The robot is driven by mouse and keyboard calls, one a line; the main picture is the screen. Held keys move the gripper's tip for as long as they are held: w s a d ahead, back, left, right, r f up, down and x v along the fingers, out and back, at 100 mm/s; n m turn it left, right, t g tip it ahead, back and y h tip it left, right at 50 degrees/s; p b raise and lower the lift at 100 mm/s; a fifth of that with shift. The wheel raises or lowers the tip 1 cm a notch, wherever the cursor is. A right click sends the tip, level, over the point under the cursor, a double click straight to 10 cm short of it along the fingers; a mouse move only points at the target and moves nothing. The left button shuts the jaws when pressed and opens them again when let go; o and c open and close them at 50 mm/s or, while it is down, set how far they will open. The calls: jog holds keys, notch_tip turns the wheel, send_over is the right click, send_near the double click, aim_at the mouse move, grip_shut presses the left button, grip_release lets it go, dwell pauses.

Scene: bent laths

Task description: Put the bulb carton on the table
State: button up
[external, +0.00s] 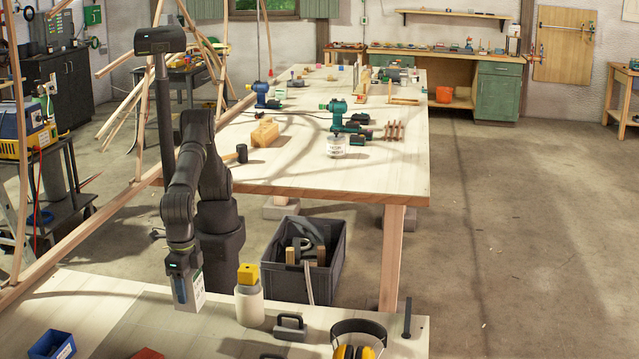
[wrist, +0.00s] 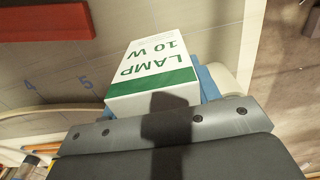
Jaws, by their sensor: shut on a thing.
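The bulb carton is a white box with a green band, marked "LAMP 10 W", in the wrist view (wrist: 152,62). My gripper (wrist: 160,110) is shut on it, with blue showing beside the carton. In the external view my gripper (external: 181,288) points down at the near table (external: 100,298), and the carton (external: 198,291) shows as a pale box at its right side. The carton is low over the tabletop; I cannot tell whether its bottom touches. Its far side is hidden by the gripper.
A cream bottle with a yellow cap (external: 249,295) stands close to the right of the carton. A grey-handled tool (external: 290,326), yellow ear muffs (external: 355,350), a blue bin (external: 58,345) and a red object (external: 147,354) are on the table.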

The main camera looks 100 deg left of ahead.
jog(key=shift+w+d+f, duration=0.2)
jog(key=shift+w+f, duration=1.2)
jog(key=shift+f, duration=0.1)
jog(key=shift+w+d+f, duration=0.25)
jog(key=shift+w+f, duration=1.1)
jog(key=shift+f, duration=0.2)
jog(key=shift+w+d+f, duration=0.2)
jog(key=shift+w+f, duration=1.2)
jog(key=shift+f, duration=0.1)
jog(key=shift+f, duration=0.1)
jog(key=o, duration=1)
notch_tip(320, 180, up, 12)
jog(key=shift+f, duration=4.15)
